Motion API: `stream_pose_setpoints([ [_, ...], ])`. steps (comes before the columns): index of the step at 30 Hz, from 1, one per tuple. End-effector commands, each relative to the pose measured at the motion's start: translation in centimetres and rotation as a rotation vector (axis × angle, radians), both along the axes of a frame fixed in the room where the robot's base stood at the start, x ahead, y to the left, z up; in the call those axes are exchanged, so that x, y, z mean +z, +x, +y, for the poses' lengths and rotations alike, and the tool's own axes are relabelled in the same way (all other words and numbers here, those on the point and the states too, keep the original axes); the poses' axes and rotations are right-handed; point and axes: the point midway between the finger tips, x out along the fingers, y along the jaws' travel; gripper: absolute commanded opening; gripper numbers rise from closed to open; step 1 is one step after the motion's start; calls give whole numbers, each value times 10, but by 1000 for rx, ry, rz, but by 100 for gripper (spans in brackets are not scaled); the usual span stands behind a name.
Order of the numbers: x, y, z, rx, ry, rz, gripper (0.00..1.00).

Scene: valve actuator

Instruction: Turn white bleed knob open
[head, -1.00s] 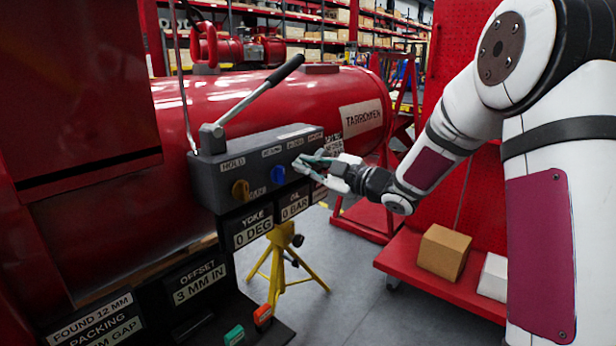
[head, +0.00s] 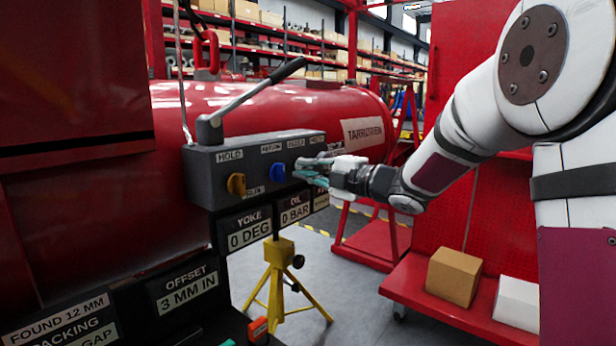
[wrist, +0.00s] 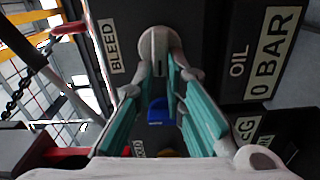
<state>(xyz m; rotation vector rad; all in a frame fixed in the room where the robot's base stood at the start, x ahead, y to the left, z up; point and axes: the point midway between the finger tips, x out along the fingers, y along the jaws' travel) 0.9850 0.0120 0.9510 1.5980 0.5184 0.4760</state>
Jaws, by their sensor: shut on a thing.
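The white bleed knob (wrist: 160,52) shows in the wrist view on the dark control box, beside the BLEED label (wrist: 110,46). My gripper (wrist: 160,76) has its teal-padded fingers on either side of the knob and is shut on it. In the head view my gripper (head: 308,168) reaches the box (head: 205,180) from the right, at its right end, and hides most of the knob. The knob's exact turn angle is hard to tell.
A blue knob (head: 278,172) and an orange knob (head: 236,184) sit to the left on the box front. A lever with a black handle (head: 288,70) rises above the box. A yellow stand (head: 280,262) is below. A red cart (head: 415,285) holds boxes at right.

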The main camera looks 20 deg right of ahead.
Motion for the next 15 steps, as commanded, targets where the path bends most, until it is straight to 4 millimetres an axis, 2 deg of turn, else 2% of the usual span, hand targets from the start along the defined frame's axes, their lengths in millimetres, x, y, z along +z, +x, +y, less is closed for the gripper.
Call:
stream_pose_setpoints([
  [13,-1,-1,1,2,-9,-3,0],
  [14,-1,-1,1,2,-9,-3,14],
  [15,-1,0,1,2,-9,-3,23],
])
